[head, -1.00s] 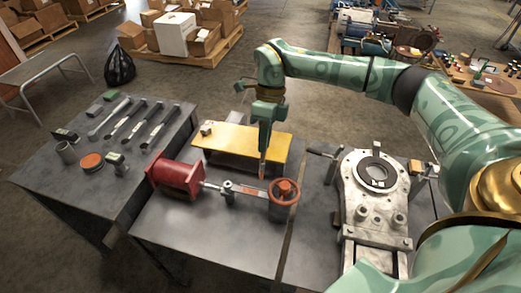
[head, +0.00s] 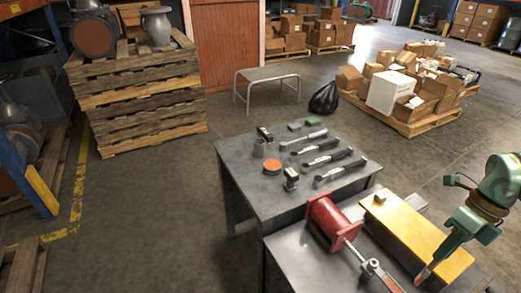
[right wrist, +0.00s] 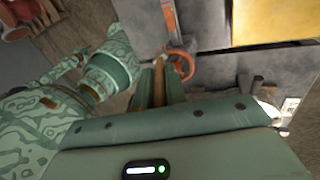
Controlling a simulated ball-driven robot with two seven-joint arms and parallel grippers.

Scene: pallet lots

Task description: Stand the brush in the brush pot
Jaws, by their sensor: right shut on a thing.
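My right gripper (head: 436,258) is at the lower right of the head view, beside the right end of the yellow block. It is shut on a slim, brownish thing, which I take to be the brush (head: 424,273); its pinkish tip points down. In the right wrist view, the brown stick (right wrist: 159,70) shows between the fingers. A small grey open cylinder, which looks like the brush pot (head: 260,150), stands upright at the left of the far dark table, well apart from the gripper. My left gripper is not in view.
The far table (head: 262,205) also holds an orange round tin (head: 272,166), small dark boxes and several dark tools (head: 320,158). A red cylinder vise (head: 327,220) and the yellow block (head: 400,228) lie between gripper and pot. Floor left of the table is clear.

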